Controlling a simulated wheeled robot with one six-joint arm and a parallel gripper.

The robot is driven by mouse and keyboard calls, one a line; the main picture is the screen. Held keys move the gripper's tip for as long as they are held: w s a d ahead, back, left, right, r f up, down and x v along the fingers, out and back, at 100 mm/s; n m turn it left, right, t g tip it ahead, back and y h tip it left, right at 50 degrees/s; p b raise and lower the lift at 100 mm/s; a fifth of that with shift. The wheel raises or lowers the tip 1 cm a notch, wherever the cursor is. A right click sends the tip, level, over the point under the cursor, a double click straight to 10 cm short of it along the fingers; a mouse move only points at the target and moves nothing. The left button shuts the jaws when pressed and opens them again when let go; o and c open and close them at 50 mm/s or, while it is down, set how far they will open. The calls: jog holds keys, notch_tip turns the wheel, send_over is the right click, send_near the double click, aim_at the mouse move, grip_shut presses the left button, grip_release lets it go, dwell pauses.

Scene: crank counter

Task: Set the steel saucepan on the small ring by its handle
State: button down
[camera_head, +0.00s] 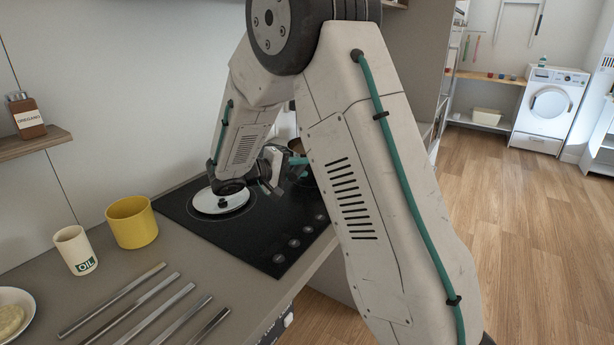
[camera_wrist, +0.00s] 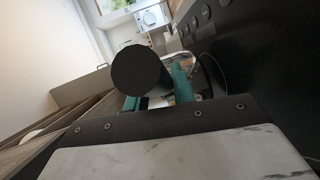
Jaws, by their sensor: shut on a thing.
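My gripper (camera_head: 292,172) is over the black hob, partly hidden behind my forearm. In the wrist view its teal fingers (camera_wrist: 160,97) are closed on a dark handle (camera_wrist: 137,70), whose round end faces the camera. The steel saucepan itself is mostly hidden; a bright curved metal edge (camera_wrist: 192,60) shows behind the fingers, and I cannot tell whether the pan touches the hob. A pale disc with a dark knob-like centre (camera_head: 220,199) lies on the left of the hob (camera_head: 262,238). The small ring cannot be made out.
A yellow pot (camera_head: 132,222) and a cream oil cup (camera_head: 75,250) stand left of the hob. Several steel bars (camera_head: 112,300) lie on the counter in front. A plate (camera_head: 14,312) is at the left edge. An oregano jar (camera_head: 27,116) stands on a wall shelf.

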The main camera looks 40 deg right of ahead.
jog(key=shift+w+d+f, duration=0.1)
jog(key=shift+w+d, duration=0.15)
jog(key=shift+w, duration=0.55)
jog(key=shift+f, duration=1.7)
jog(key=c, duration=1.2)
grip_release()
jog(key=shift+f, duration=0.1)
jog(key=shift+o, duration=0.2)
